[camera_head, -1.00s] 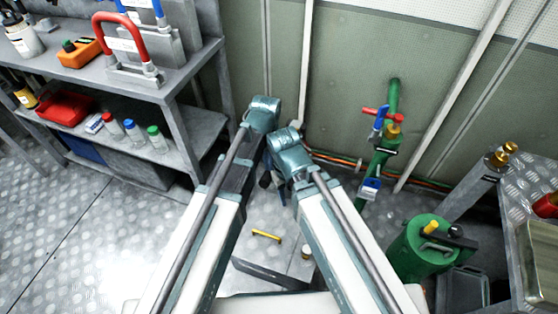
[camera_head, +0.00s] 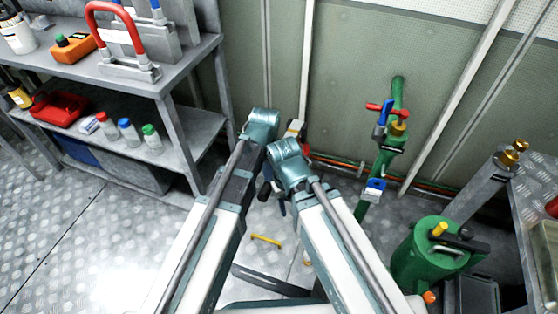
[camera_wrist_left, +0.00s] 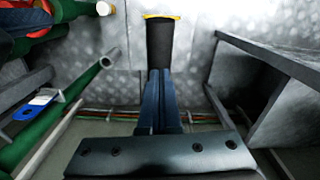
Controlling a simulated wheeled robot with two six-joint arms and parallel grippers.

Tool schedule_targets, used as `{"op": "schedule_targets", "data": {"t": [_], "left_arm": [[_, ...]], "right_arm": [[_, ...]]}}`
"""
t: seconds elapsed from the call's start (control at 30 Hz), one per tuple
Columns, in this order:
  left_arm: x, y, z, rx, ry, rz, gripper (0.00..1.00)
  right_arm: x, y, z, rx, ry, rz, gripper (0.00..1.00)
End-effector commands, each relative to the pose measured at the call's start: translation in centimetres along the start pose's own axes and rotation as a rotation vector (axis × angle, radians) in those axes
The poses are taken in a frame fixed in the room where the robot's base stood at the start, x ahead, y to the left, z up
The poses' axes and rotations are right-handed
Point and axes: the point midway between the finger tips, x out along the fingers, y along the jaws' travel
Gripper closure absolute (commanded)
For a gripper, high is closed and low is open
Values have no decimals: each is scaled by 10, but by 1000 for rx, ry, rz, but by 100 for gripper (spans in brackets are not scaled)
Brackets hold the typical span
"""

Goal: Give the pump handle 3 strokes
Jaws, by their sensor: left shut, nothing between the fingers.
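A green cylindrical unit (camera_head: 428,255) with a black top part (camera_head: 455,240) and a yellow knob stands at the lower right of the head view. It may be the pump; I cannot tell which part is its handle. My left gripper (camera_head: 270,190) is partly hidden between the forearms, above the floor and well left of that unit. In the left wrist view its dark fingers (camera_wrist_left: 161,45) are together with nothing between them. A green pipe (camera_wrist_left: 52,128) with a blue tag is to their left there. My right gripper cannot be made out.
A metal shelf (camera_head: 185,60) with bottles and tools stands at the left. A green wall pipe (camera_head: 397,95) with red and blue valve levers is right of centre. A metal bench (camera_head: 545,240) is at the right edge. A yellow floor handle (camera_head: 266,240) lies below the gripper.

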Motion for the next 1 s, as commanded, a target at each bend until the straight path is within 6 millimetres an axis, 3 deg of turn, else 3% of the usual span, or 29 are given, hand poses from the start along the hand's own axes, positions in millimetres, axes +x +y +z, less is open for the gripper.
{"op": "schedule_targets", "data": {"t": [1.0], "left_arm": [[61,-1,4,0,1,0,100]], "right_arm": [[61,-4,-4,-2,0,8,50]]}}
